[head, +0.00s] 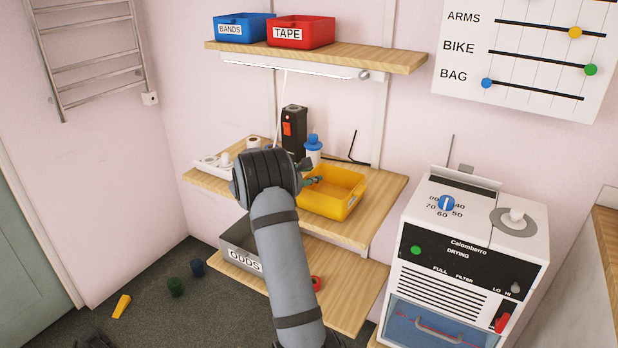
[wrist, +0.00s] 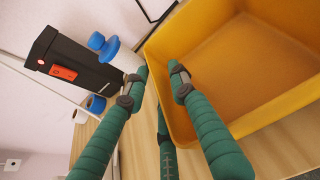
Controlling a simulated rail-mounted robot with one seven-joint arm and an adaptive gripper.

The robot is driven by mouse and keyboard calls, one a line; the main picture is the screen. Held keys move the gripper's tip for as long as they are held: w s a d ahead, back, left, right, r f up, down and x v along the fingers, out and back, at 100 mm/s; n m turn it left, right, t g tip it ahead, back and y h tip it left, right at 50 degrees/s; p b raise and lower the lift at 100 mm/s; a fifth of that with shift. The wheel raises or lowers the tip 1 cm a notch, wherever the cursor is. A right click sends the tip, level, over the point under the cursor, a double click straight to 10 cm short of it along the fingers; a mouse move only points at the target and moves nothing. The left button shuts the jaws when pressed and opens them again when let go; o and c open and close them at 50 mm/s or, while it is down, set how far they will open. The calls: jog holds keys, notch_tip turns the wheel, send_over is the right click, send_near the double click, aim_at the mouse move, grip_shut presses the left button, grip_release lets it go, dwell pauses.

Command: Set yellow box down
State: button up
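The yellow box (head: 346,204) is an open-topped bin, upright on the right half of the middle wooden shelf. It looks level and seems to rest on the board. My gripper (head: 314,181) is at its left rim in the head view, partly hidden by my arm. In the wrist view my gripper (wrist: 159,73) has green ribbed fingers straddling the wall of the yellow box (wrist: 188,45), one inside and the others outside. A gap shows between the fingertips, wider than the thin wall, so the fingers look open. Contact with the wall is unclear.
A black device with a red switch (head: 294,128) and a blue-capped bottle (head: 313,150) stand behind the gripper. White rolls (head: 224,159) are at the left. The grey ODDS bin (head: 240,237) is below. Bare shelf (head: 388,192) lies right of the box.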

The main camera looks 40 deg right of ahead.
jog(key=shift+r, duration=0.2)
jog(key=v, duration=1.2)
